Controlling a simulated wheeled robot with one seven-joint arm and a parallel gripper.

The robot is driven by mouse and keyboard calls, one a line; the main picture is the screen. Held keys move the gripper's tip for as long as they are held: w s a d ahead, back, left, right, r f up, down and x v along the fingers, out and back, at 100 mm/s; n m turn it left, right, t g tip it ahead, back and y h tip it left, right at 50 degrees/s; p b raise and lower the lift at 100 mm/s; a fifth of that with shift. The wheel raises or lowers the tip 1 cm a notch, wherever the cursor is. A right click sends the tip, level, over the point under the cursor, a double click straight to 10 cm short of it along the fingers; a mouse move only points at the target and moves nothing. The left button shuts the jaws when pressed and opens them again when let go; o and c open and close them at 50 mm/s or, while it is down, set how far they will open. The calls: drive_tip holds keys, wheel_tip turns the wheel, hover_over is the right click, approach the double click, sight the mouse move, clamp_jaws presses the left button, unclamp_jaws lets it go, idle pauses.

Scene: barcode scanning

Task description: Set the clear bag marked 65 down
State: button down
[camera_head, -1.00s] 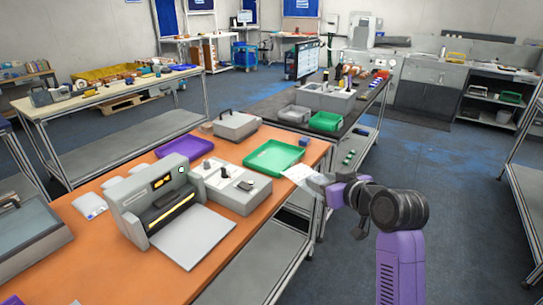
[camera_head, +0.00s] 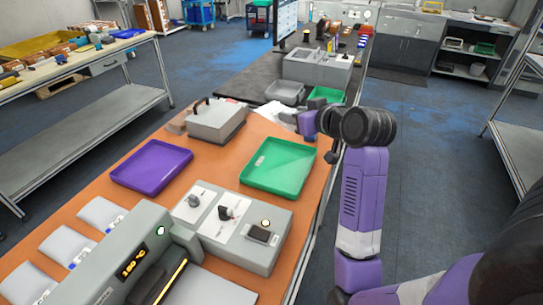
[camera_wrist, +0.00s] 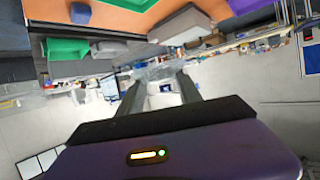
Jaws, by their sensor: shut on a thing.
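My gripper (camera_head: 301,121) is shut on a clear bag (camera_head: 277,111), held beyond the far end of the orange table (camera_head: 222,153). The bag looks pale and thin in the head view, and its marking cannot be read. In the wrist view, the two fingers of my gripper (camera_wrist: 160,90) point away, with the clear bag (camera_wrist: 158,72) at their tips. The wrist view is tilted, with the table at the top. I cannot tell how high the bag hangs.
A green tray (camera_head: 279,168) and a purple tray (camera_head: 150,167) lie on the table, with a grey handled box (camera_head: 215,120) behind. A grey device (camera_head: 232,228) and a sealer (camera_head: 150,262) stand nearer. Several pale bags (camera_head: 66,246) lie left. Bare tabletop shows between the trays.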

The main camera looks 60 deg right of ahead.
sight(290, 176)
wheel_tip(290, 176, down, 20)
drive_tip(key=shift+w+r+b, duration=0.1)
drive_tip(key=shift+w+b, duration=0.05)
drive_tip(key=shift+b, duration=0.3)
drive_tip(key=shift+f, duration=0.2)
drive_tip(key=c, duration=1.1)
unclamp_jaws()
